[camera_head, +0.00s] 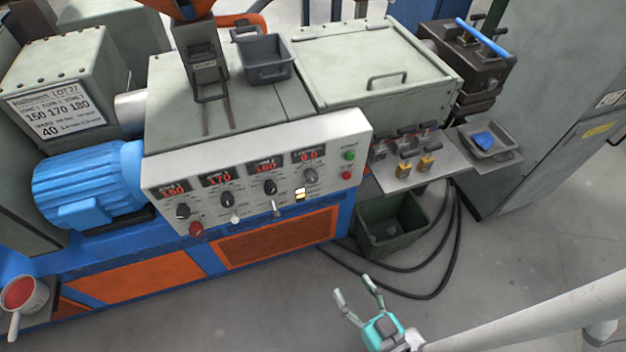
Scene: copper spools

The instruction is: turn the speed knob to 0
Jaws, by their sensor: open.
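The control panel (258,165) faces me on the front of the machine. It carries a row of dark knobs under red displays that read about 150, 170, 180 and 0.0. The knob under the 0.0 display (310,176) is at the right end, and I take it to be the speed knob; its label and pointer are too small to read. My gripper (358,294) is open and empty, low in front of the machine and well apart from the panel. Nothing hides the panel.
A green bin (391,224) stands on the floor right of the panel, with black cables (446,262) beside it. A small shelf (420,172) with yellow-tagged parts juts out above the bin. A red-filled pot (24,296) sits at lower left. The floor in front is clear.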

